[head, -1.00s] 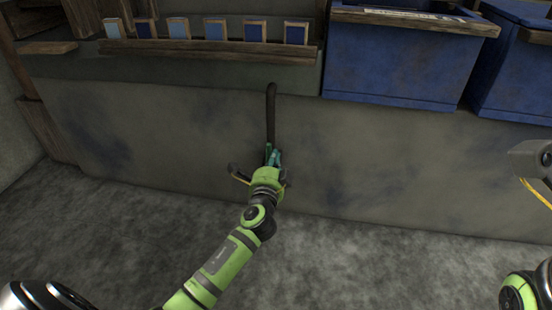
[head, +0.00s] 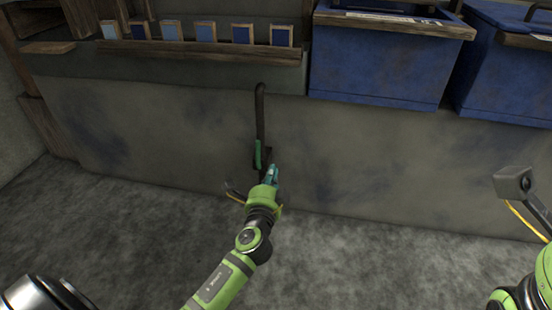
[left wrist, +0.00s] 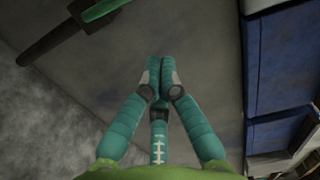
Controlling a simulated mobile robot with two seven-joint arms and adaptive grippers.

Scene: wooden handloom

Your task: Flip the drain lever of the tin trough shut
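A dark drain pipe (head: 260,115) runs down the stained grey front (head: 190,140). A green lever handle (head: 258,153) is at its lower end, roughly upright and in line with the pipe. I cannot tell which surface is the tin trough. My left gripper (head: 272,172) is just right of and below the lever. In the left wrist view its fingers (left wrist: 160,88) meet at the tips with nothing between them. The green handle (left wrist: 103,10) and pipe (left wrist: 50,45) lie upper left there, apart from the fingers.
Two blue bins with wooden rims (head: 380,62) (head: 510,70) stand at the upper right. A wooden ledge (head: 200,50) with several blue sample cards is at the upper left. The grey floor in front is clear.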

